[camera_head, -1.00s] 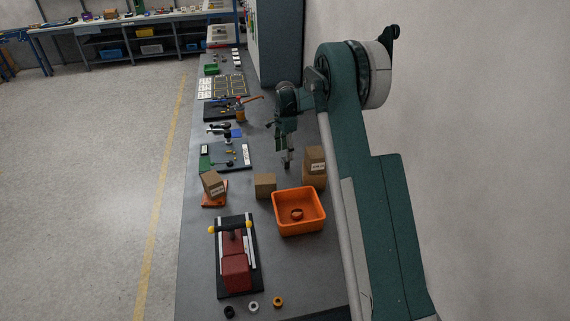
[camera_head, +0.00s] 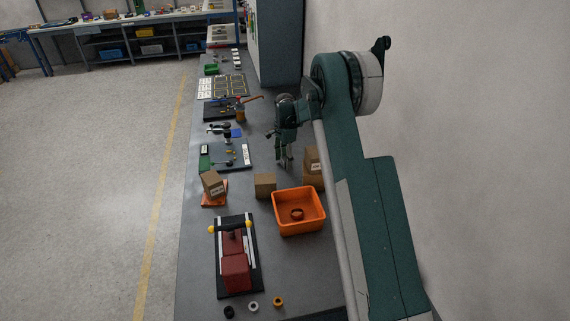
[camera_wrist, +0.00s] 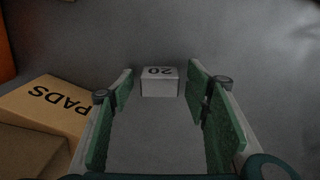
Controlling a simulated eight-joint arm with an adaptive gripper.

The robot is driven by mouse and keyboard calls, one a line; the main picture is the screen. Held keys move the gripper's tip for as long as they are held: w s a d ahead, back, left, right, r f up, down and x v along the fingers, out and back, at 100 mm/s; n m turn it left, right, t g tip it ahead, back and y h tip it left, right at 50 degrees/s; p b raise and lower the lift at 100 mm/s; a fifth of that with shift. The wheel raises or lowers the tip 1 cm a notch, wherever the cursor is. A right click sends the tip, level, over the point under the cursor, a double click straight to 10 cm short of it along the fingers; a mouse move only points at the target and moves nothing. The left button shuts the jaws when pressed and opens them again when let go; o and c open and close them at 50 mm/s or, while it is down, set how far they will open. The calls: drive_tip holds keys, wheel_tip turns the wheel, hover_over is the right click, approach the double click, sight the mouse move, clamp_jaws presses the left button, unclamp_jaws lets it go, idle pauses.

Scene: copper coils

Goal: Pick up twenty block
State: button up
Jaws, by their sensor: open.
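The twenty block (camera_wrist: 160,82) is a small pale block with a dark "20" on its top, upside down in the wrist view. It rests on the grey bench top just beyond and between my fingertips. My gripper (camera_wrist: 161,98) is open, with green finger pads on either side and nothing between them. In the head view my gripper (camera_head: 283,166) hangs low over the bench, behind the cardboard boxes. I cannot make out the block in the head view.
A cardboard box marked "PADS" (camera_wrist: 45,105) lies close to the left finger. In the head view, cardboard boxes (camera_head: 265,185) (camera_head: 312,167) and an orange bin (camera_head: 299,226) stand nearer the camera. The bench (camera_wrist: 250,60) beyond the block is clear.

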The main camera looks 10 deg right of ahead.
sight(285, 158)
drive_tip(key=shift+f, duration=0.35)
idle(0.3)
drive_tip(key=c, duration=1.3)
drive_tip(key=shift+r, duration=0.1)
drive_tip(key=shift+r+p, duration=0.3)
drive_tip(key=shift+r, duration=4.65)
